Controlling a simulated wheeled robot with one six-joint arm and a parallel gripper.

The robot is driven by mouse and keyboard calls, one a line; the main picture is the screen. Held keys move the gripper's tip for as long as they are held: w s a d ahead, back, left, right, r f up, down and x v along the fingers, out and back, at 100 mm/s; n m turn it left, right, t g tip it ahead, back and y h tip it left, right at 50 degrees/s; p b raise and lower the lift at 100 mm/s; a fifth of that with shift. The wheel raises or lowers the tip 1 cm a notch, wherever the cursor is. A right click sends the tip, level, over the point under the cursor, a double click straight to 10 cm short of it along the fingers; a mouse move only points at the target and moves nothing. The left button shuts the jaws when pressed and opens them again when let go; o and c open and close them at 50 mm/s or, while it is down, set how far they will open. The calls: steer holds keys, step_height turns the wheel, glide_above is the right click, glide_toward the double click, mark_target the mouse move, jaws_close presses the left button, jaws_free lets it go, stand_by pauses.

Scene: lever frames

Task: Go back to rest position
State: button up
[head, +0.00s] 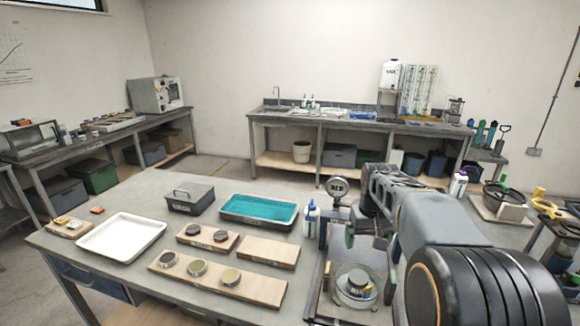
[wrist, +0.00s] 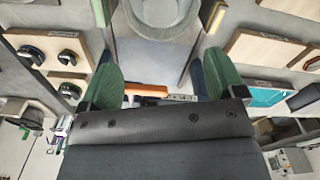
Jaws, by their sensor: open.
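My gripper (head: 365,242) hangs from my arm at the right of the table in the head view. Its two green-padded fingers stand apart in the wrist view (wrist: 162,76), with nothing held between them. Just below it in the head view is a round clear dish (head: 341,293) with a small dark-topped piece in it. The dish sits on a framed stand (head: 318,285). In the wrist view a grey round form (wrist: 160,14) shows past the fingers. My arm hides part of the stand's right side.
A round dial (head: 338,187) and a white bottle (head: 311,220) stand close left of my gripper. A teal-filled tray (head: 259,211), a dark handled box (head: 189,198), a white tray (head: 122,238) and wooden boards (head: 218,279) with round pieces occupy the table. Open air lies above.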

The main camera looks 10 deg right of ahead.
steer(key=s+a+f+t, duration=0.1)
steer(key=s+a, duration=0.4)
steer(key=s, duration=0.3)
steer(key=s+a+f+n+t, duration=0.1)
steer(key=s+a, duration=0.3)
steer(key=s, duration=0.4)
steer(key=shift+a+f+t, duration=0.35)
steer(key=shift+f+t, duration=0.45)
steer(key=shift+s, duration=0.1)
